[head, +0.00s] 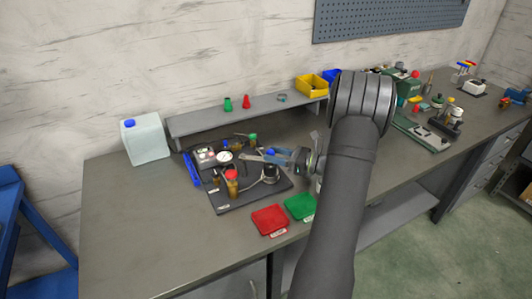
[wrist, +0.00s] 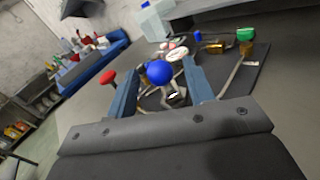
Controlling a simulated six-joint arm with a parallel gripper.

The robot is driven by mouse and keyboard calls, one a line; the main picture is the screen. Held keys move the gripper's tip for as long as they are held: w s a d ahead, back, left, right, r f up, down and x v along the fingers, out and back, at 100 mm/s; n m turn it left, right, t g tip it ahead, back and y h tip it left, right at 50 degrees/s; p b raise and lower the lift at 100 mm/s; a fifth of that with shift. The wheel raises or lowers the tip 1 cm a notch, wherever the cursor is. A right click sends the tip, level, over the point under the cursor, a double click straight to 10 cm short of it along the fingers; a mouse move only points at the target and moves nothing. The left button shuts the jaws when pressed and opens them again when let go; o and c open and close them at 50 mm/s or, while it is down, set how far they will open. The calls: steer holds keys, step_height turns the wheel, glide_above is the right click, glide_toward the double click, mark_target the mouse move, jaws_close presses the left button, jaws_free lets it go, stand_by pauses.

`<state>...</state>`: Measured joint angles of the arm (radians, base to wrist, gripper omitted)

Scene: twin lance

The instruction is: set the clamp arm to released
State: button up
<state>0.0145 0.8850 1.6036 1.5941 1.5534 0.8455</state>
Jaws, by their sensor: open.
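My gripper (wrist: 163,78) is open, its two blue-grey fingers apart, and it shows from the side in the head view (head: 280,156). A blue ball knob (wrist: 159,72) appears between the fingers, with a gap on both sides. Below the knob is a small metallic part (wrist: 176,98), partly hidden by the gripper; the knob seems to be the handle of the clamp arm, but its lever is hidden. The dark fixture board (head: 238,203) carries a round white gauge (head: 225,156), a red-topped brass valve (head: 232,178) and a green knob (head: 253,137). I cannot tell the clamp arm's position.
A red pad (head: 269,219) and a green pad (head: 300,206) lie at the board's front. A grey shelf (head: 215,122) stands behind, with a white jug (head: 146,140) at its left. The bench's left part is clear.

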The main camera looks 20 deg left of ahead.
steer(key=shift+w+a, duration=0.1)
steer(key=shift+a, duration=1.65)
jaws_close()
